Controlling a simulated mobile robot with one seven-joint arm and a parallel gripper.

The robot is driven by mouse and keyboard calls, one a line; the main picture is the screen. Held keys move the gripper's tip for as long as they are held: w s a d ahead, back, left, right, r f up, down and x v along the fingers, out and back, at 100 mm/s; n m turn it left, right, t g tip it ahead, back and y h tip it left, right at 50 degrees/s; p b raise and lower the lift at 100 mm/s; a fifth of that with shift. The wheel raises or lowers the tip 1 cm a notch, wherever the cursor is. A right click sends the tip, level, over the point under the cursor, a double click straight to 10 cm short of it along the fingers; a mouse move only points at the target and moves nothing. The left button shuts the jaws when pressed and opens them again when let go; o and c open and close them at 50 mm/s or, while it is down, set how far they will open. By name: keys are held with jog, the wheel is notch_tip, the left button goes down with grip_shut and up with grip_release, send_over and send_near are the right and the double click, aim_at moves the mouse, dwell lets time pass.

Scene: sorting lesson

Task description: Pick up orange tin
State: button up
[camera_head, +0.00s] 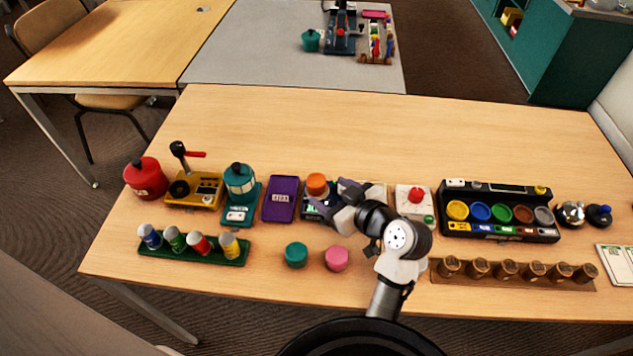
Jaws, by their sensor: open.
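The orange tin (317,182) is a small round tin in the middle of the wooden table. It appears to rest on or just behind a dark device (308,211), partly hidden by my gripper. My gripper (331,196) is open, just to the right of the orange tin and slightly nearer. Its jaws look empty, and I cannot tell whether a finger touches the tin. A teal tin (296,254) and a pink tin (337,259) stand on the table nearer to me.
A purple tablet (281,199) lies left of the orange tin. A white box with a red button (416,201) is to the right, beside a black tray of coloured cups (447,225). The table's far strip is clear.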

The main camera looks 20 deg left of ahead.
aim_at(322, 186)
jog(key=p+x, duration=0.1)
jog(key=x, duration=0.4)
jog(key=shift+r, duration=0.15)
jog(key=c, duration=1.1)
jog(key=shift+c, duration=0.2)
jog(key=shift+r+p, duration=0.1)
jog(key=shift+p, duration=0.2)
